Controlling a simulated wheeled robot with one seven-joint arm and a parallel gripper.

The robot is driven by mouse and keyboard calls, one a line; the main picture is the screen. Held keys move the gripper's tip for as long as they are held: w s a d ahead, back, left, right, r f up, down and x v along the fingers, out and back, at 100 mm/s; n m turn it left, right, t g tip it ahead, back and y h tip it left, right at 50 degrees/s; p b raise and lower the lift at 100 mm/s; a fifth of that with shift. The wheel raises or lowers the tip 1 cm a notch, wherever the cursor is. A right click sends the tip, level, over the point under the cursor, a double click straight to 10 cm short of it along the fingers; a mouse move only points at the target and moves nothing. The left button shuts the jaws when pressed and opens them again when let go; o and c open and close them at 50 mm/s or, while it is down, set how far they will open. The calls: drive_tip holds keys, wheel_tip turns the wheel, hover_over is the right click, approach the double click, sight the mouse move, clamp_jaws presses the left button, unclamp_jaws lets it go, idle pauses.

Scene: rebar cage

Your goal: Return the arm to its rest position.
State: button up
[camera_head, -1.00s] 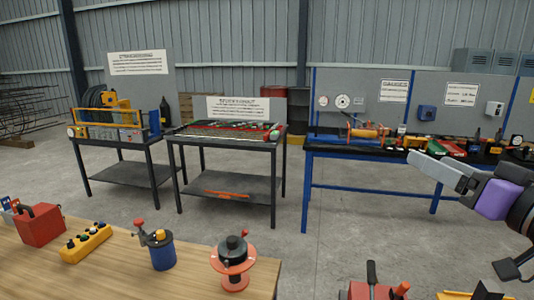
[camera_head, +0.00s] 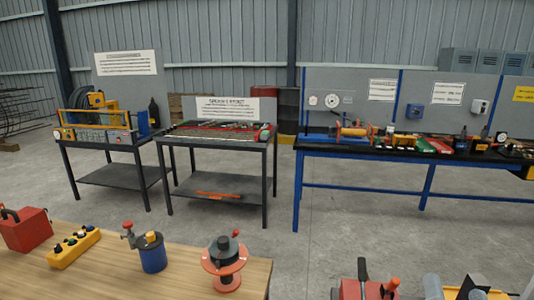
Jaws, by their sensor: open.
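My gripper and arm do not show in the present head view. The area at the right, in front of the blue-legged bench (camera_head: 430,178), is clear of them. Where my arm is and how it is posed cannot be seen. No other object belongs to the task.
A wooden table (camera_head: 110,285) at the lower left bears a red box (camera_head: 27,230), a yellow button box (camera_head: 74,248), a blue canister (camera_head: 153,258) and an orange reel (camera_head: 225,266). A red lever device (camera_head: 362,288) shows at the bottom right. Two dark tables stand behind, with open concrete floor between.

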drive_tip(key=s+a+f+n+g+y, duration=0.3)
drive_tip(key=s+f, duration=0.6)
drive_tip(key=s, duration=0.3)
drive_tip(key=s+a+f+n+g+y, duration=0.3)
drive_tip(key=s+a+f, duration=0.4)
drive_tip(key=s+f, duration=0.3)
drive_tip(key=s+n+y, duration=0.1)
drive_tip(key=s+n, duration=0.1)
drive_tip(key=shift+s+n+y, duration=0.3)
drive_tip(key=shift+s, duration=0.05)
idle(0.7)
